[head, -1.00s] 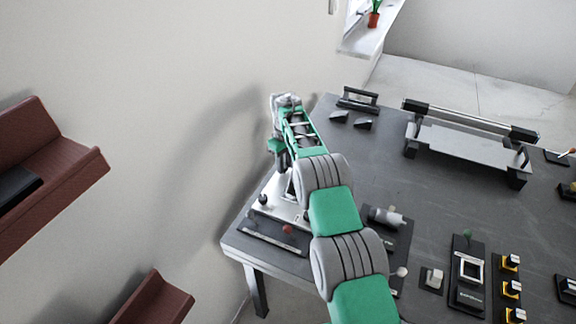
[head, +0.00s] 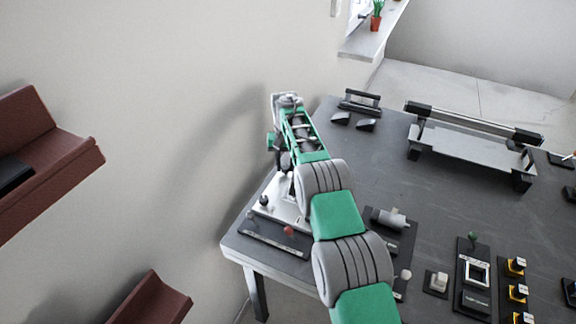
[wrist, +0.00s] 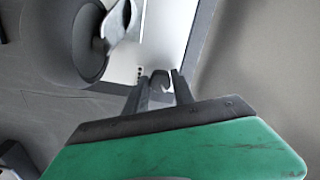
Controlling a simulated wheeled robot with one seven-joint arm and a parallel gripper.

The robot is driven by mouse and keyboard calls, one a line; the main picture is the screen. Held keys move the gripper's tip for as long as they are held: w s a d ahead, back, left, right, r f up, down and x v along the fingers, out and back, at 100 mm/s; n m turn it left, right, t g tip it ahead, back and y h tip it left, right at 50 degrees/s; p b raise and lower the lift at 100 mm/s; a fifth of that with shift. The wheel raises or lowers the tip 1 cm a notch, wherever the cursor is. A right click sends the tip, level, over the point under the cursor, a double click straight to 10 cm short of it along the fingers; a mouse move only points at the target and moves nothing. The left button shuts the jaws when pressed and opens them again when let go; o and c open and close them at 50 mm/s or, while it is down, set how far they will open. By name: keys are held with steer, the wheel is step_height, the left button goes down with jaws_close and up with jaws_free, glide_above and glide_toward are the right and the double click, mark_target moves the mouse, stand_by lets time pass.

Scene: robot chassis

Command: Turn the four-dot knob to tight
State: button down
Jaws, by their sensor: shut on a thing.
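A small dark knob (wrist: 159,80) stands at a white plate (wrist: 166,48) in the wrist view. A short row of small dark dots on the plate lies just left of it. My gripper (wrist: 158,86) has one finger on each side of the knob and is shut on it. The fingers hide part of the knob, and no tight mark is readable. In the head view the white plate (head: 272,203) lies at the table's near left corner. My gripper (head: 286,172) points down over the plate there; its fingertips and the knob cannot be made out.
A large dark round part (wrist: 88,42) with a silvery piece is close left of my fingers. A dark strip with a red knob (head: 288,231) lies at the table (head: 400,165) edge. A grey cylinder fixture (head: 388,218) stands right of my arm. The wall is close on the left.

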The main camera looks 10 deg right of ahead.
mark_target(285, 167)
steer(key=shift+w+r+m, duration=0.2)
steer(key=shift+r+m, duration=0.05)
steer(key=shift+m, duration=0.25)
stand_by(0.3)
steer(key=c, duration=1.4)
jaws_free()
steer(key=shift+c, duration=0.2)
steer(key=o, duration=0.4)
steer(key=shift+d+f, duration=0.1)
steer(key=shift+f, duration=0.05)
steer(key=shift+s, duration=0.1)
step_height(285, 167, up, 8)
steer(key=shift+f, duration=0.1)
